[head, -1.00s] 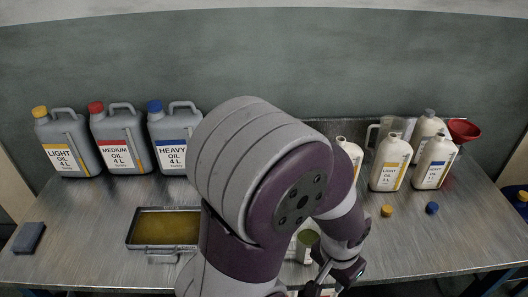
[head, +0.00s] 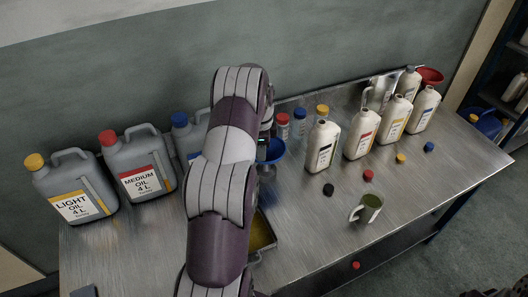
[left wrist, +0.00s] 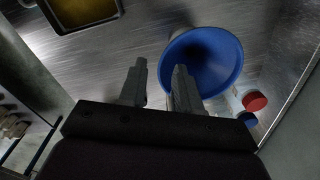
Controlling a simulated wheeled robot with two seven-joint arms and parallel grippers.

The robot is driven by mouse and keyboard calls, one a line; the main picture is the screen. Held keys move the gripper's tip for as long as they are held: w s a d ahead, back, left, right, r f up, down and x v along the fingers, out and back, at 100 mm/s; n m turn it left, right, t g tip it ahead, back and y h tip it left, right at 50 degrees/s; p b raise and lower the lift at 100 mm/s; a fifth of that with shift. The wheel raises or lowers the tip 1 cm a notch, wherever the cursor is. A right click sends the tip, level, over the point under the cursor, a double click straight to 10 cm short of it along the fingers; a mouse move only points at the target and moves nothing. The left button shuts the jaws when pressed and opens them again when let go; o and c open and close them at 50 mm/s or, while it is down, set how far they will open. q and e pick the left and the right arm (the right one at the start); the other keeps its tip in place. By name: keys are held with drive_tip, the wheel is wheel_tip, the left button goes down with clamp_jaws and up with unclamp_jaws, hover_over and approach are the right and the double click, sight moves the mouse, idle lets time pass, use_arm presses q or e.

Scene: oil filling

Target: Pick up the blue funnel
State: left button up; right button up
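The blue funnel (head: 272,151) shows in the head view just right of my left arm, partly covered by it. In the left wrist view the funnel (left wrist: 212,48) is seen by its wide round mouth. In the head view my arm hides the gripper fingers. My right gripper is not in view.
Large grey oil cans (head: 137,173) stand at the left. Small red-capped (head: 283,127) and blue-capped bottles (head: 300,124) stand near the funnel. White bottles (head: 323,148) are to the right. A metal tray (head: 262,251) with oil is partly behind my arm. A mug (head: 367,209) stands in front.

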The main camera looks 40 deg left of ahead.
use_arm(q)
drive_tip(key=f, duration=0.1)
drive_tip(key=w+f+p, duration=0.1)
drive_tip(key=f, duration=0.1)
drive_tip(key=f+p, duration=0.1)
drive_tip(key=f, duration=0.1)
drive_tip(key=shift+w+d, duration=0.2)
drive_tip(key=shift+d, duration=0.2)
drive_tip(key=shift+s+a+f, duration=0.1)
drive_tip(key=shift+a+f, duration=0.1)
drive_tip(key=shift+f, duration=0.1)
drive_tip(key=shift+d, duration=0.25)
clamp_jaws()
drive_tip(key=shift+r, duration=0.1)
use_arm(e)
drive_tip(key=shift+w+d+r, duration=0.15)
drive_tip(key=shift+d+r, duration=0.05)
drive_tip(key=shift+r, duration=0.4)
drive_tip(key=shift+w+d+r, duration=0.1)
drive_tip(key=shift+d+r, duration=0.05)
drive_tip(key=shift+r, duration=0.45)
use_arm(q)
drive_tip(key=shift+a, duration=0.1)
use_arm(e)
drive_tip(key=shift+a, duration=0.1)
